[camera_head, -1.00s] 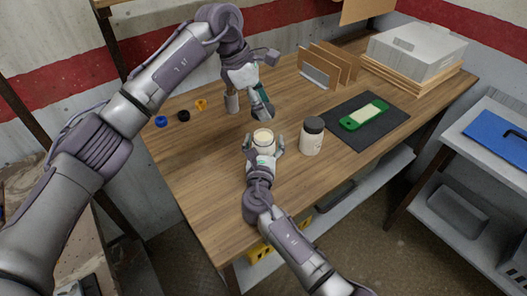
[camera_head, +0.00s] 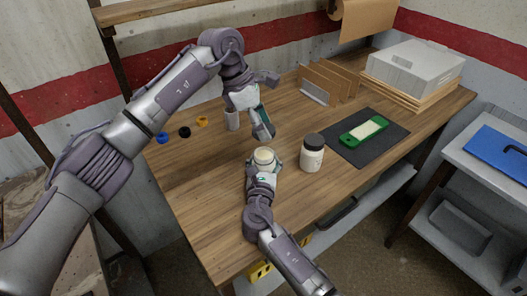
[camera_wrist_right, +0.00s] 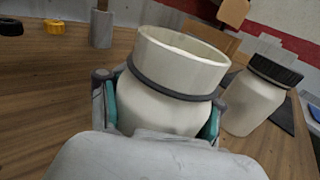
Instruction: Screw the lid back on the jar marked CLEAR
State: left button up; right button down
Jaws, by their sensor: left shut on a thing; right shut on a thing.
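An open, cream-white jar (camera_head: 264,155) stands upright near the middle of the table, its top uncovered. In the right wrist view the jar (camera_wrist_right: 180,85) shows an open rim and a dark ring around its neck; no marking is readable. My right gripper (camera_head: 264,167) is shut on its body, with teal finger pads at both sides (camera_wrist_right: 160,118). My left gripper (camera_head: 263,131) is above and behind the jar, apart from it, fingers pointing down. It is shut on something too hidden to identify. A second white jar with a black lid (camera_head: 312,153) stands to the right.
Blue (camera_head: 162,138), black (camera_head: 184,132) and yellow (camera_head: 202,121) caps lie at the left. A grey cylinder (camera_head: 232,120) stands behind my left gripper. A dark mat (camera_head: 395,126) holds a green device (camera_head: 364,130). Upright brown panels (camera_head: 335,80) and a box (camera_head: 415,65) stand behind.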

pick_arm(q)
send_over(267, 159)
jog(key=w+a, duration=0.1)
jog(key=f, duration=0.4)
jog(key=shift+w, duration=0.2)
jog(key=shift+f, duration=0.15)
jog(key=shift+s+a+f, duration=0.1)
jog(key=shift+s+f, duration=0.35)
jog(key=shift+f, duration=0.35)
jog(key=shift+f, duration=0.6)
jog(key=m+g, duration=0.1)
jog(key=m, duration=0.1)
jog(key=m+g, duration=0.1)
jog(key=m, duration=0.2)
jog(key=shift+w+m+y, duration=0.15)
jog(key=shift+m+y, duration=0.15)
jog(key=shift+y, duration=0.1)
jog(key=m, duration=0.2)
jog(key=m+g, duration=0.1)
jog(key=m, duration=0.1)
jog(key=shift+g+y, duration=0.3)
jog(key=shift+y, duration=0.1)
